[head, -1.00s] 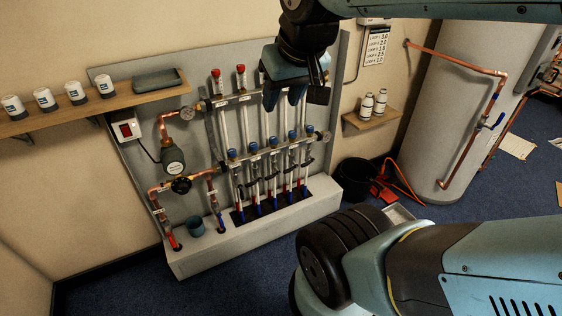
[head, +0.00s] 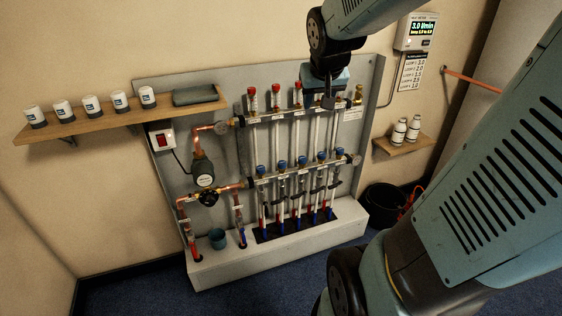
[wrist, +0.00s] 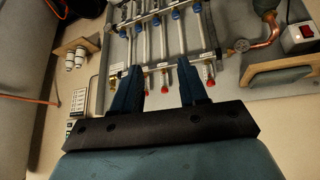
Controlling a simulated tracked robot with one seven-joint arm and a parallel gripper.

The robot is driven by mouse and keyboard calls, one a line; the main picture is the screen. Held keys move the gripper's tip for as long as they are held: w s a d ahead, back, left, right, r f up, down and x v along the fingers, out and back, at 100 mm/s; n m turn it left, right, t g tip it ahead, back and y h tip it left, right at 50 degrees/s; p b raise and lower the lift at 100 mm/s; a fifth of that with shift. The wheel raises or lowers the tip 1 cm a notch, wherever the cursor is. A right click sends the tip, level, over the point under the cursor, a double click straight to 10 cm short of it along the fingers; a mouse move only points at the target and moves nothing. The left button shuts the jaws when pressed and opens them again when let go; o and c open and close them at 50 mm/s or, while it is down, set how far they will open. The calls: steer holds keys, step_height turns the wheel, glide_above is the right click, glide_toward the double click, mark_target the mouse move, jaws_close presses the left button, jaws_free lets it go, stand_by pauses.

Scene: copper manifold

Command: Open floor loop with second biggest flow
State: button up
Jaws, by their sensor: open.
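The copper manifold stands on a grey panel, with an upper rail (head: 268,117) and a lower rail (head: 275,175). Red-capped valves sit along the upper rail; three show clearly, such as the third red cap (head: 298,88). Blue caps (head: 282,166) line the lower rail. My gripper (head: 328,102) is open in front of the right part of the upper rail and hides caps there. In the wrist view, my open gripper (wrist: 160,74) has its fingers apart, with red caps (wrist: 164,87) between and beyond them. Contact cannot be told.
A flow chart (head: 411,72) hangs under a lit meter (head: 417,31); its small figures are hard to read. A shelf with several cups (head: 91,105) is left, a small shelf with bottles (head: 398,131) right. A black bucket (head: 383,198) stands on the floor.

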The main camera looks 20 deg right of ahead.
steer(key=w+d+f, duration=0.4)
steer(key=w, duration=0.4)
steer(key=m+t+y, duration=0.2)
steer(key=m+t, duration=0.1)
steer(key=m, duration=0.2)
glide_above(316, 192)
steer(key=s, duration=0.6)
step_height(316, 192, down, 30)
steer(key=s+f+m+t, duration=0.3)
steer(key=f+m+t, duration=0.15)
steer(key=f, duration=0.85)
steer(key=s+f+m+t, duration=0.35)
steer(key=f+m, duration=0.25)
steer(key=f, duration=0.7)
steer(key=shift+g+y, duration=0.3)
steer(key=shift+g, duration=0.2)
steer(key=w, duration=0.4)
steer(key=w+f, duration=0.1)
steer(key=w, duration=0.4)
steer(key=w+f, duration=0.1)
steer(key=w, duration=0.3)
steer(key=shift+w+d+f, duration=0.1)
steer(key=shift+w, duration=0.05)
jaws_close()
